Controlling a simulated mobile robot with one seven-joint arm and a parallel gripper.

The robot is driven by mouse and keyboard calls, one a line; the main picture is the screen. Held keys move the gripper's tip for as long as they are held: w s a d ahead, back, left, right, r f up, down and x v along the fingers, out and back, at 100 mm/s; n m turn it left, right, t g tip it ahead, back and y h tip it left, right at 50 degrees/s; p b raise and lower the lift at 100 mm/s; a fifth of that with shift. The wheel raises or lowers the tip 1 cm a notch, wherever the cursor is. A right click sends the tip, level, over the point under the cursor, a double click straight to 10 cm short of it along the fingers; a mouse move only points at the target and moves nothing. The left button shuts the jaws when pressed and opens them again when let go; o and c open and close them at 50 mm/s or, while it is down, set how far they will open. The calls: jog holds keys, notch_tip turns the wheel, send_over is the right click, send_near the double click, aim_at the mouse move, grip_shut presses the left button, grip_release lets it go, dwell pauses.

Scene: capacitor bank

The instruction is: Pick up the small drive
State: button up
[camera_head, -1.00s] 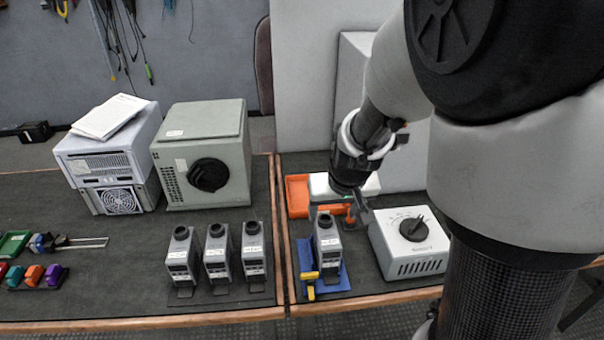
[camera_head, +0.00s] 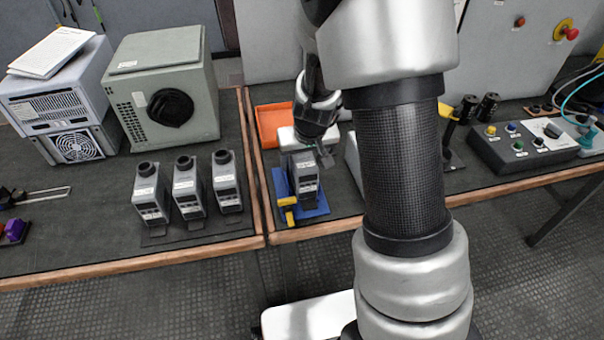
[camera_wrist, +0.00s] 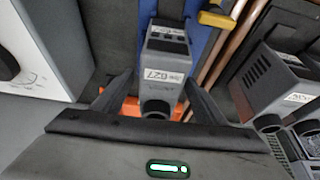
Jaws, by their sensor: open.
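A small grey drive (camera_head: 304,182) stands upright on a blue base (camera_head: 318,210) with a yellow clamp (camera_head: 287,202) at its front left. My gripper (camera_head: 324,155) is at the drive's upper right side in the head view and hides part of its top. In the wrist view the labelled drive (camera_wrist: 165,65) lies between my two open fingers (camera_wrist: 160,95), with a gap on each side; its round top end is close to the palm. The blue base (camera_wrist: 204,42) and yellow clamp (camera_wrist: 217,18) also show there.
Three similar grey drives (camera_head: 187,188) stand in a row on the left table. An orange bin (camera_head: 270,124) is behind the blue base. A white dial box (camera_wrist: 42,50) is close beside the gripper. A control box with coloured knobs (camera_head: 520,142) is at right.

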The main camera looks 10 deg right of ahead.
jog(key=shift+w+f, duration=0.2)
jog(key=shift+f, duration=0.15)
jog(key=shift+c, duration=0.2)
jog(key=shift+r, duration=0.1)
jog(key=c, duration=1.6)
